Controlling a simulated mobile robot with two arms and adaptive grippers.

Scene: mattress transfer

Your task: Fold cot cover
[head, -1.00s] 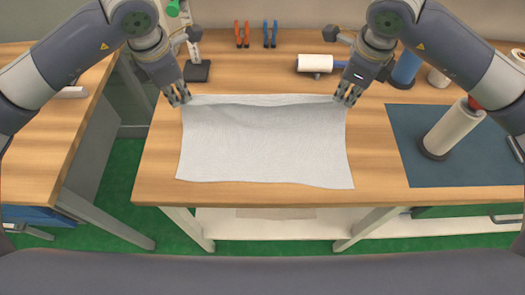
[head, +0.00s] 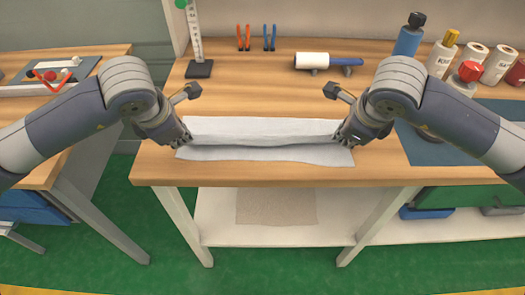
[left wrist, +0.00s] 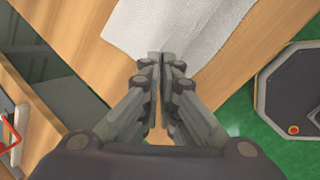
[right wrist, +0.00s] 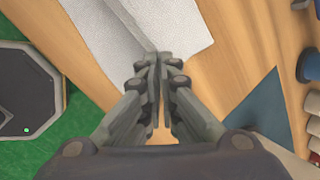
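The pale grey-white cot cover (head: 265,155) lies on the wooden workbench (head: 390,165). Its far part is folded over toward me, and a strip of the lower layer shows in front of the upper layer's edge, with a dark shadow line between them. My left gripper (head: 183,140) is at the left end of that edge and my right gripper (head: 343,138) at the right end. In the left wrist view the fingers (left wrist: 161,58) are closed together at the cover's corner. The right wrist view shows the closed fingers (right wrist: 160,58) at the other corner.
A white roll with a blue handle (head: 326,61), orange pliers (head: 243,38), blue pliers (head: 269,38) and a ruler stand (head: 198,68) are at the back. Bottles and rolls (head: 440,55) stand at the back right by a dark blue mat (head: 415,143). A second bench is at left.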

